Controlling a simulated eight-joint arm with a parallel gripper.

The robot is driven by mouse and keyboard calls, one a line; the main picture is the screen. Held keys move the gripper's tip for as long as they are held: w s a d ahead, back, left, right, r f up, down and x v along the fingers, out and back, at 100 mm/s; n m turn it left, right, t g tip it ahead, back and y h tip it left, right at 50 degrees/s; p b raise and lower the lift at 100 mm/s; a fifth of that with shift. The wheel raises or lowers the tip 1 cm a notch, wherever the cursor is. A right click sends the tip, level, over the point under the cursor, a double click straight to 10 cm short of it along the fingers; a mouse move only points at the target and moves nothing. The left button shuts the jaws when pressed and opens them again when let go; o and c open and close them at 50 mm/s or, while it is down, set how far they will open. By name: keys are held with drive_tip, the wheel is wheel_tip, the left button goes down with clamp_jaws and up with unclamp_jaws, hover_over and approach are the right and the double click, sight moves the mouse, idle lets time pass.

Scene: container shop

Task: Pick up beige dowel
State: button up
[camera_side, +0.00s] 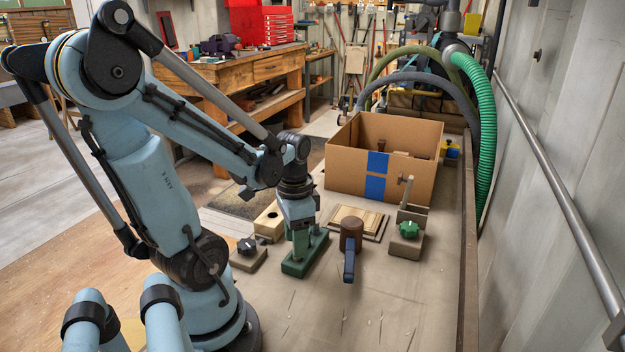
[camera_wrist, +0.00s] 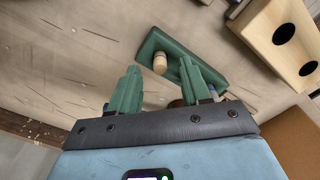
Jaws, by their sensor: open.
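The beige dowel (camera_wrist: 160,63) stands up from a green base block (camera_wrist: 178,52) in the wrist view, between my two green fingertips as pictured. My gripper (camera_wrist: 160,70) is open, with a finger on each side of the dowel; I cannot tell whether either finger touches it. In the side view my gripper (camera_side: 299,252) points down at the green base block (camera_side: 318,252). There the fingers hide most or all of the dowel.
A wooden block with holes (camera_side: 269,222) and a brown block with a dark knob (camera_side: 247,256) stand left. A brown cylinder with a blue handle (camera_side: 351,235) and a green-knobbed block (camera_side: 407,240) stand right. An open cardboard box (camera_side: 411,183) is behind. The front bench is clear.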

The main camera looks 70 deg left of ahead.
drive_tip(key=shift+f, duration=1.2)
drive_tip(key=shift+c, duration=0.4)
clamp_jaws()
